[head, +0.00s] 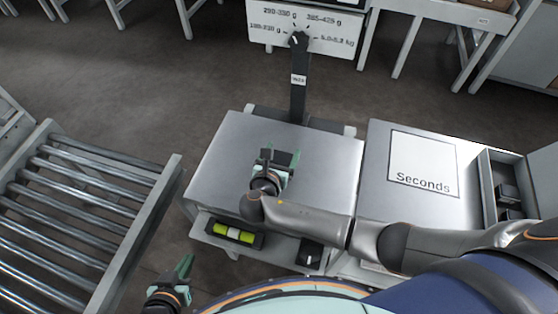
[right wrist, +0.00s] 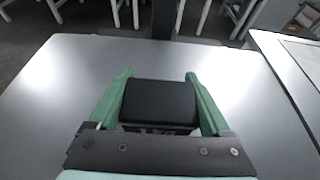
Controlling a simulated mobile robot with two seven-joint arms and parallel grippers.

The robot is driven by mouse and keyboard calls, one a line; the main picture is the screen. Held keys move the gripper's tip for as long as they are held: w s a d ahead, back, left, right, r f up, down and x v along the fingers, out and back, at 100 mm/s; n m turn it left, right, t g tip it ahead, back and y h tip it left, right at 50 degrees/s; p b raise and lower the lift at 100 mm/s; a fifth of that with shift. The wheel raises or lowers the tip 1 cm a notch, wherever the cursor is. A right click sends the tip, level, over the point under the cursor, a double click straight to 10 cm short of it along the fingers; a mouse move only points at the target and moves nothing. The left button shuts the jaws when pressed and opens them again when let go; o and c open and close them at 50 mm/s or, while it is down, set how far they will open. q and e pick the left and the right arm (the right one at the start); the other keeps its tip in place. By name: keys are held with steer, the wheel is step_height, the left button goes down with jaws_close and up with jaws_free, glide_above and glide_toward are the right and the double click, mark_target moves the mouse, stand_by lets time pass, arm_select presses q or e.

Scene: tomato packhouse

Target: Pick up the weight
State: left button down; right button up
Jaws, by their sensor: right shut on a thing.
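The weight (right wrist: 160,102) is a black block between the green fingers of my right gripper (right wrist: 160,98) in the right wrist view. The fingers touch it on both sides. In the head view my right gripper (head: 281,160) is over the steel scale plate (head: 225,160), and the weight is mostly hidden there. I cannot tell whether the weight rests on the plate or is just above it. My left gripper (head: 182,272) is low at the left, apart from the scale, seen edge-on with its opening unclear.
A dial sign (head: 270,37) stands on a dark post behind the plate. Right of it are a "Seconds" panel (head: 422,150) and a tray (head: 488,185) with dark blocks. A roller conveyor (head: 85,190) is at left. A yellow-green item (head: 222,229) and a black knob (head: 310,252) are in front.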

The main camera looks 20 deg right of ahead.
jaws_close()
